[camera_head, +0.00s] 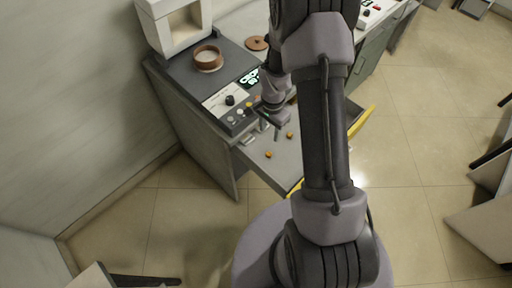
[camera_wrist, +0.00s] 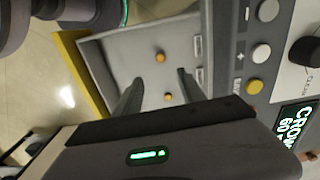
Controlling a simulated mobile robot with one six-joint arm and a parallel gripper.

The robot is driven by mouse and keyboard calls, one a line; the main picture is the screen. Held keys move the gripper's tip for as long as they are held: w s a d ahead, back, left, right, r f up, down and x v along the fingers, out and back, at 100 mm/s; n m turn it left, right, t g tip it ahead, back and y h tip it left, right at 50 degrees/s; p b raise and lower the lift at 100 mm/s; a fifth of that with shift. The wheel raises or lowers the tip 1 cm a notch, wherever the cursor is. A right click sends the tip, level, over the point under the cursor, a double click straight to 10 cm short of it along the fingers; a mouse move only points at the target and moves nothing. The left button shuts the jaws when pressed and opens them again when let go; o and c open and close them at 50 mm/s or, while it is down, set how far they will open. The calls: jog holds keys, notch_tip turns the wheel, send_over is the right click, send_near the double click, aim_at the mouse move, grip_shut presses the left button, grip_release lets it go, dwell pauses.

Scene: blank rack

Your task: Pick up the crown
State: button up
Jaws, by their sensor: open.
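Two small orange-gold pieces, which look like dental crowns, lie apart in an open drawer (camera_head: 287,172). One piece (camera_head: 268,155) and the other piece (camera_head: 290,135) show in the head view. The wrist view also shows a farther piece (camera_wrist: 160,58) and a nearer piece (camera_wrist: 168,97). They are too small to tell which one is the crown. My gripper (camera_head: 273,128) is open and empty above the drawer. In the wrist view its fingers (camera_wrist: 157,88) stand either side of the nearer piece in the picture, apparently without touching it.
A console (camera_head: 233,103) with knobs and buttons stands beside the drawer; its screen (camera_wrist: 294,130) shows green text including "CRO". A brown round dish (camera_head: 208,58) and brown lid (camera_head: 257,43) sit on the counter. The drawer's yellow front (camera_wrist: 68,60) and walls bound the space.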

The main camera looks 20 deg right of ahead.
jog(key=b, duration=0.4)
send_over(269, 154)
notch_tip(269, 154, down, 12)
jog(key=shift+d+r, duration=0.1)
jog(key=shift+r, duration=0.1)
notch_tip(269, 154, down, 5)
jog(key=shift+b, duration=1)
jog(key=shift+r, duration=0.15)
jog(key=shift+c, duration=0.5)
grip_shut()
